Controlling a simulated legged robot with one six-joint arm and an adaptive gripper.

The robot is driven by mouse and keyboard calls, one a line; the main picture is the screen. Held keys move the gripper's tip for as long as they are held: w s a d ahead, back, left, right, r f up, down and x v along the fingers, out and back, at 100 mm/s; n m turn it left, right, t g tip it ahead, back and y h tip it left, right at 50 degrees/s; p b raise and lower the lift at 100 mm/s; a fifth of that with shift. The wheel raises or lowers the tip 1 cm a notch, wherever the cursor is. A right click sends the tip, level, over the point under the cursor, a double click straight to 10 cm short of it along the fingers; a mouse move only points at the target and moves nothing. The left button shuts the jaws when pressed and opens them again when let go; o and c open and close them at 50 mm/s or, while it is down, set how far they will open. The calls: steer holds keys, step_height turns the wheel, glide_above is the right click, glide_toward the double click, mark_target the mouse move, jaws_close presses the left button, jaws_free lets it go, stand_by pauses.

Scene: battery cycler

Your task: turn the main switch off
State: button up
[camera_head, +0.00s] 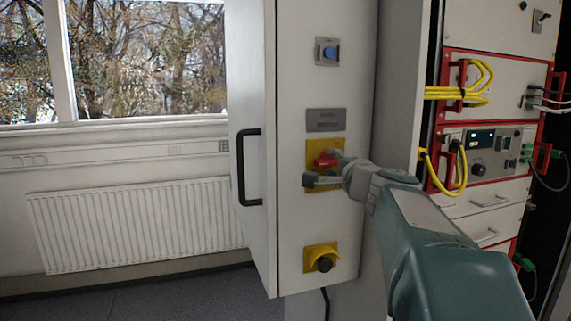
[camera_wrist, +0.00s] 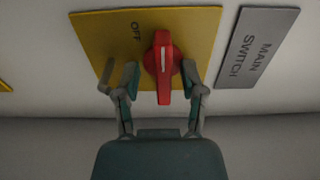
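The main switch is a red rotary knob (camera_wrist: 163,66) on a yellow plate (camera_wrist: 205,22). In the head view the red knob (camera_head: 327,160) shows on the narrow front of the white cabinet, partly covered by my gripper (camera_head: 325,168). In the wrist view my gripper (camera_wrist: 160,80) is open, with one finger on each side of the knob's handle. A gap shows between the left finger and the knob; the right finger is close to it, and I cannot tell if it touches. The word OFF is printed on the plate left of the knob.
A grey MAIN SWITCH label (camera_wrist: 257,48) is beside the plate. A black door handle (camera_head: 243,167) sticks out left. A rack with yellow cables (camera_head: 460,93) stands right.

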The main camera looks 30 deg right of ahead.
steer(key=shift+s, duration=0.1)
steer(key=v, duration=0.7)
steer(key=shift+s+a, duration=0.1)
steer(key=shift+s, duration=0.05)
